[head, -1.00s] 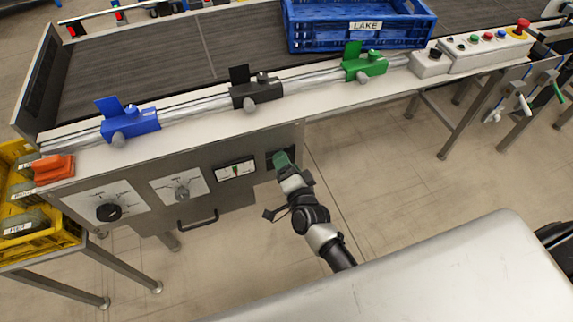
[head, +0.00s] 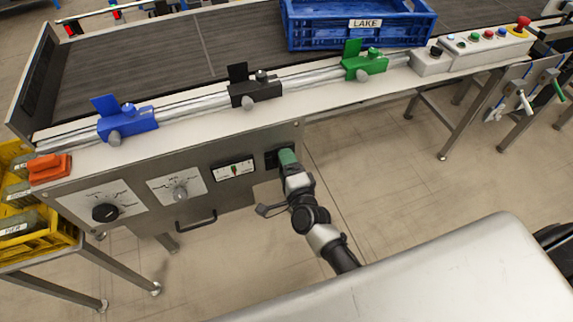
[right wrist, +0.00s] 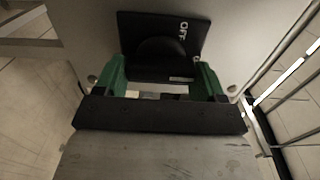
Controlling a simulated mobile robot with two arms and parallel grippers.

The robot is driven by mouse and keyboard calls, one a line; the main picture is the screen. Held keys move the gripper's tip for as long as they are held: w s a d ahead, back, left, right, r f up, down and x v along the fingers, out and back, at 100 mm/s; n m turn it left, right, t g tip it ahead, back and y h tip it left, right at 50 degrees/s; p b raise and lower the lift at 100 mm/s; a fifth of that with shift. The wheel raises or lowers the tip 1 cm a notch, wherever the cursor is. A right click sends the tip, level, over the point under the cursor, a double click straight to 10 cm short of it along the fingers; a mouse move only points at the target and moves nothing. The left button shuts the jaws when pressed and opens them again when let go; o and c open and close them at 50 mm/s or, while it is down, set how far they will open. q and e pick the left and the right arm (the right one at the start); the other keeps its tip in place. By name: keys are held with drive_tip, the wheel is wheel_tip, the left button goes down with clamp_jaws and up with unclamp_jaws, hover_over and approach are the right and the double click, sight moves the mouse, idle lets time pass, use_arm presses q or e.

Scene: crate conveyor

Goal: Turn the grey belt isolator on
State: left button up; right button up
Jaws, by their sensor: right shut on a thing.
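The belt isolator (head: 271,161) is a black plate at the right end of the grey front panel. In the right wrist view its plate (right wrist: 140,30) fills the top middle, with the word OFF at its right side and a dark rounded knob (right wrist: 163,52) in its middle. My right gripper (head: 288,157), with green fingers, is at the plate and hides part of it in the head view. In the right wrist view the fingers (right wrist: 162,78) stand either side of the knob, shut on it. The knob's exact angle is hard to tell. My left gripper is not in view.
The panel also has a black dial knob (head: 105,212), a grey dial knob (head: 180,194), a meter (head: 234,171) and a handle (head: 197,221). Above are blue (head: 130,122), black (head: 256,92) and green (head: 364,65) rail clamps. A blue crate (head: 310,38) stands on the belt.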

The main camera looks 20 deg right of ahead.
drive_tip(key=o, duration=0.9)
drive_tip(key=s, duration=1)
drive_tip(key=shift+s+d, duration=0.2)
drive_tip(key=shift+s, duration=0.2)
